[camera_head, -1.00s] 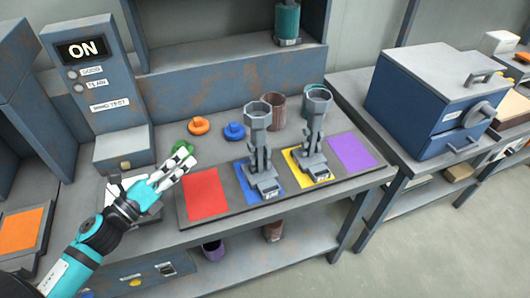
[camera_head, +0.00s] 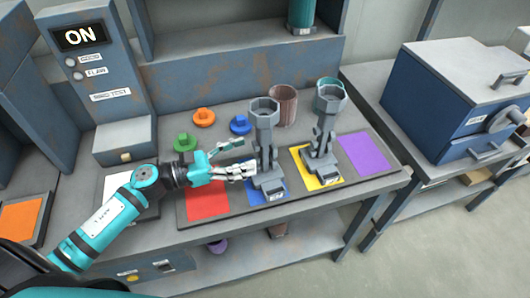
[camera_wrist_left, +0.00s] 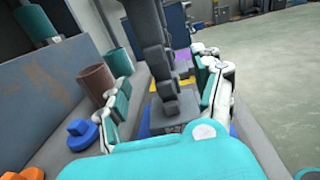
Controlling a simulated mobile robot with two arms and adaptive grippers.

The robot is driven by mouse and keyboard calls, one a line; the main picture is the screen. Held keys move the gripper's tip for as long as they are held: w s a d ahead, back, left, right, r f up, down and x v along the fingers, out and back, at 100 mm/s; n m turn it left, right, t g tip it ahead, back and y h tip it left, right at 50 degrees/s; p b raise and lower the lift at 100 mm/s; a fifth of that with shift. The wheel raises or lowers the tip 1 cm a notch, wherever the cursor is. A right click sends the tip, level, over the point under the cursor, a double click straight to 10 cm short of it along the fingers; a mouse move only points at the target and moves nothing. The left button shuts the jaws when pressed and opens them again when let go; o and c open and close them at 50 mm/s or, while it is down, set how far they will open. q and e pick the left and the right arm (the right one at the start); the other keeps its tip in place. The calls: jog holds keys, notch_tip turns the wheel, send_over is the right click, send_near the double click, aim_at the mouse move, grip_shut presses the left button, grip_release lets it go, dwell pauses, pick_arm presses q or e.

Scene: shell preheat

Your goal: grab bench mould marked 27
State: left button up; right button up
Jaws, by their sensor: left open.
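Two grey bench moulds with hexagonal cup tops stand on the workbench. One mould (camera_head: 266,140) is on the blue pad (camera_head: 281,189), the other (camera_head: 326,125) on the yellow pad (camera_head: 332,179). Their small labels are too small to read, so I cannot tell which is marked 27. My left gripper (camera_head: 245,158) is open, its fingers pointing right at the blue-pad mould. In the left wrist view the gripper (camera_wrist_left: 170,93) has a finger on each side of the mould (camera_wrist_left: 165,75), with no clear contact. My right gripper is not in view.
Red (camera_head: 207,201) and purple (camera_head: 363,153) pads flank the moulds. Green (camera_head: 185,143), orange (camera_head: 203,117) and blue (camera_head: 240,125) knobbed pieces and a brown cup (camera_head: 284,106) lie behind. A control box (camera_head: 95,75) reads ON. A blue oven-like box (camera_head: 455,95) stands right.

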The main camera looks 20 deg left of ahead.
aim_at(253, 150)
pick_arm(q)
jog(key=shift+w+d, duration=0.35)
jog(key=shift+d, duration=0.15)
jog(key=p+x, duration=0.1)
jog(key=x, duration=0.1)
jog(key=p+x, duration=0.1)
jog(key=x, duration=0.1)
jog(key=shift+w+d+r, duration=0.1)
jog(key=shift+w+r, duration=0.15)
jog(key=shift+w, duration=0.05)
jog(key=shift+w+d+f, duration=0.1)
jog(key=shift+w+d, duration=0.05)
jog(key=shift+d, duration=0.05)
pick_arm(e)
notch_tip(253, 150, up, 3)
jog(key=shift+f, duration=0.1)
pick_arm(q)
jog(key=shift+c, duration=0.2)
jog(key=c, duration=0.5)
grip_shut()
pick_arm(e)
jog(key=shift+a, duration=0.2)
